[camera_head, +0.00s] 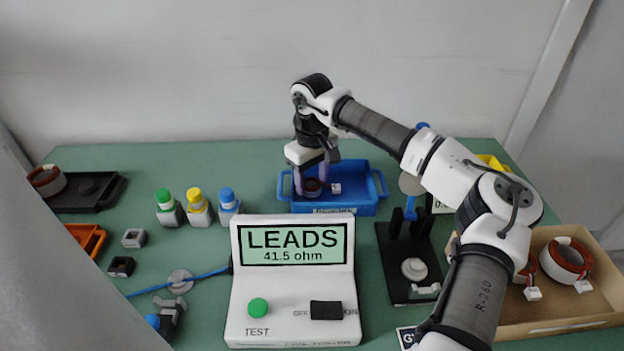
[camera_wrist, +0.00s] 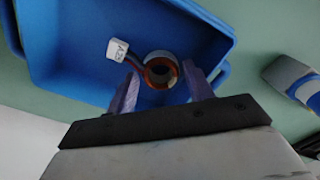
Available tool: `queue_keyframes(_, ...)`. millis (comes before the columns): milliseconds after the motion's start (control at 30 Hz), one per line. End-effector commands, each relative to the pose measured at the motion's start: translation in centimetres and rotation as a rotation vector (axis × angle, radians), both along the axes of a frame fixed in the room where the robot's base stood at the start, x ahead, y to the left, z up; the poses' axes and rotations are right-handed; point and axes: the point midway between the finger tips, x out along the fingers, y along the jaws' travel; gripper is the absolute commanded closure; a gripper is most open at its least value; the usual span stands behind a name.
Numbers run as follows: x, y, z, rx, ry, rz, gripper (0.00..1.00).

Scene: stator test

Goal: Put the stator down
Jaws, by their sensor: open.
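The stator (camera_wrist: 160,70), a ring with copper-red windings and a white tagged connector (camera_wrist: 117,49), lies in the blue bin (camera_wrist: 60,50). In the head view the stator (camera_head: 312,187) is partly hidden by my gripper (camera_head: 311,180), which reaches down into the blue bin (camera_head: 350,206). In the wrist view my gripper (camera_wrist: 160,88) has its purple fingers apart, one on each side of the stator's near part. I cannot tell whether either finger touches it.
A tester (camera_head: 293,290) reading "LEADS 41.5 ohm" stands in front of the bin. A black fixture (camera_head: 410,262) and a cardboard box (camera_head: 590,303) with more stators are at the right. A black tray (camera_head: 95,190) holds another ring at far left.

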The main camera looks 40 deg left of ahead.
Motion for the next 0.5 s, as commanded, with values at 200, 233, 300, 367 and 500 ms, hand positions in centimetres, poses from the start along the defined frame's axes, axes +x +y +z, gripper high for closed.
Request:
queue_keyframes(200, 0.1, 0.1, 4.3, 0.003, -0.005, 0.000, 0.48)
queue_keyframes(233, 0.1, 0.1, 5.0, 0.001, -0.007, 0.000, 0.48)
queue_keyframes(300, 0.1, 0.1, 6.6, 0.003, -0.005, 0.000, 0.48)
queue_keyframes(367, 0.1, 0.1, 7.8, 0.001, -0.004, -0.001, 0.48)
queue_keyframes(500, 0.0, 0.1, 10.1, 0.003, -0.001, 0.000, 0.48)
